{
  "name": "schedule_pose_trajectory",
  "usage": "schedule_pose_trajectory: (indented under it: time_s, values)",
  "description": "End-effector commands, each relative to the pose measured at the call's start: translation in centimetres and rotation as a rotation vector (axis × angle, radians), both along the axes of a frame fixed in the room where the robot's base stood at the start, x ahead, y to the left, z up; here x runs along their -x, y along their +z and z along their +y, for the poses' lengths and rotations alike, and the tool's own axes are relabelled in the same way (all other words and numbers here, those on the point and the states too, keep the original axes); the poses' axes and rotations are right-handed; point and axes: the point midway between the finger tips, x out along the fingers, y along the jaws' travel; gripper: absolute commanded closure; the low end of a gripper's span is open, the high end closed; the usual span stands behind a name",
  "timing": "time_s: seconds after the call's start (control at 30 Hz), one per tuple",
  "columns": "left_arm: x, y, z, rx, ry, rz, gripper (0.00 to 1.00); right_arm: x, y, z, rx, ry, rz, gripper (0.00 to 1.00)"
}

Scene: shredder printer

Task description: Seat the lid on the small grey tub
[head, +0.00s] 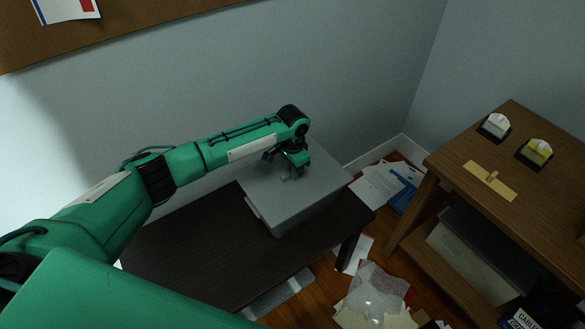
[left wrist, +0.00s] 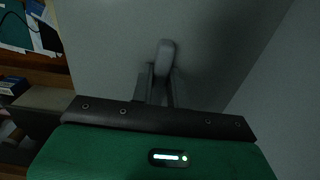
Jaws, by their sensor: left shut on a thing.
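The small grey tub (head: 290,217) stands on the dark low bench near the wall corner. Its flat grey lid (head: 325,175) lies over the top, and in the left wrist view the lid (left wrist: 115,50) fills much of the picture. My left gripper (head: 292,173) is over the lid, shut on its upright grey handle (left wrist: 167,58). A step shows along the tub's left edge; I cannot tell whether the lid sits flush or slightly raised. My right gripper is in neither view.
The dark bench (head: 190,250) is clear left of the tub. A wooden desk (head: 520,145) at right bears two small card holders and a tan flat piece with a knob (head: 490,180). Papers (head: 375,295) lie on the floor between. The wall is close behind the tub.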

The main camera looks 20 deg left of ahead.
Motion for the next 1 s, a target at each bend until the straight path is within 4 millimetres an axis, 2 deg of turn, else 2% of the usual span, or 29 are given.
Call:
schedule_pose_trajectory:
  time_s: [0.6,1.0]
  values:
    - [0.0,0.2,-0.1,0.000,-0.001,0.000,1.00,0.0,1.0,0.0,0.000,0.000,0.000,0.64]
    - [0.0,0.0,-0.1,0.000,-0.001,0.000,1.00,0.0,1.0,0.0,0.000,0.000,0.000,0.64]
